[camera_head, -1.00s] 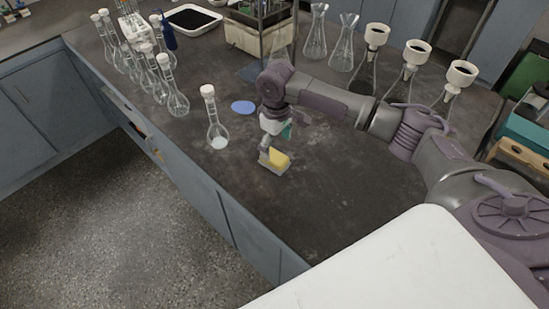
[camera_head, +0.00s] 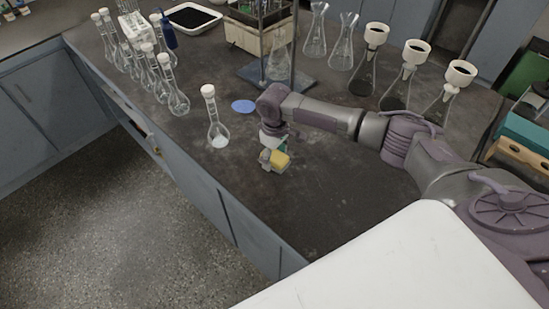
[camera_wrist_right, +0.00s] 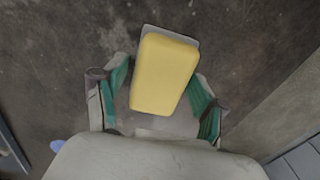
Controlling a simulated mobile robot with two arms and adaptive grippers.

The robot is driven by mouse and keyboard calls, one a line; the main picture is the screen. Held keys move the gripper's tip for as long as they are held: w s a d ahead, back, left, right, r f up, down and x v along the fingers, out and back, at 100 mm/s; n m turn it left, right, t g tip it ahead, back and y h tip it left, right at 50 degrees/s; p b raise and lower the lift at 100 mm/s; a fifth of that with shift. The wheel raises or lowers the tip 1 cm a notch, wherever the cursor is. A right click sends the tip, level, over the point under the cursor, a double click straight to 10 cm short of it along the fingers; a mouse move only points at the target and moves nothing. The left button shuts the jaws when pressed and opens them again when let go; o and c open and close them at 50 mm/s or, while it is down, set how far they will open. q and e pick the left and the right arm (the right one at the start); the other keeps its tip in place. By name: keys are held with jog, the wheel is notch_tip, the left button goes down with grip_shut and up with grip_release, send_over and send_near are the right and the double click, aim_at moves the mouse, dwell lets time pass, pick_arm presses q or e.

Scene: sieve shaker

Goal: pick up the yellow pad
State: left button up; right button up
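The yellow pad (camera_head: 280,159) lies on a pale grey base on the dark bench top, near the bench's front edge. In the right wrist view the yellow pad (camera_wrist_right: 164,73) sits between the two green-lined fingers of my right gripper (camera_wrist_right: 160,103). My left gripper is in neither view.
A flask with white powder (camera_head: 217,136) stands left of the gripper. A blue disc (camera_head: 243,106) lies behind. Several flasks stand at the back left, and funnel-topped flasks (camera_head: 411,67) at the right rear. The bench to the pad's right is clear.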

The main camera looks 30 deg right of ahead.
jog(key=c, duration=0.7)
jog(key=shift+r, duration=0.1)
jog(key=shift+c, duration=0.2)
